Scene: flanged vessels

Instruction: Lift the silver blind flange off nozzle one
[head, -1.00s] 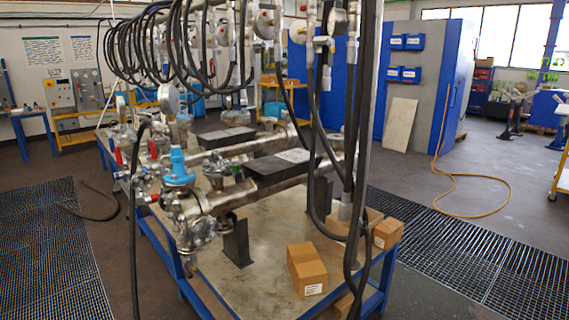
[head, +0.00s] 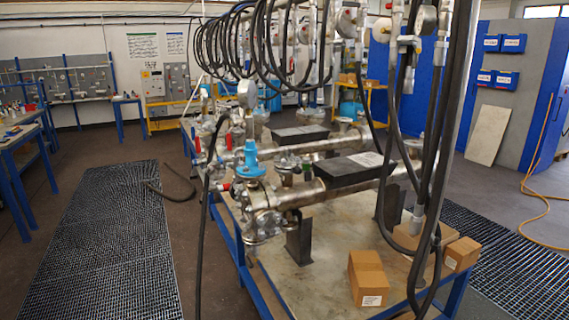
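Silver flanged pipe vessels (head: 345,187) lie across a blue-framed table (head: 330,285) in the middle of the head view. Metal flanges and fittings (head: 265,212) cluster at the left end of the nearer vessel, with a blue valve cap (head: 251,160) above them. I cannot tell which fitting is nozzle one, nor pick out the silver blind flange for certain. Neither of my grippers is in view.
Black hoses (head: 432,180) hang in front of the table's right side. Cardboard boxes (head: 368,280) sit on its near right. Floor grating (head: 110,240) lies open on the left; workbenches (head: 20,150) stand beyond it. An orange hose (head: 535,190) lies far right.

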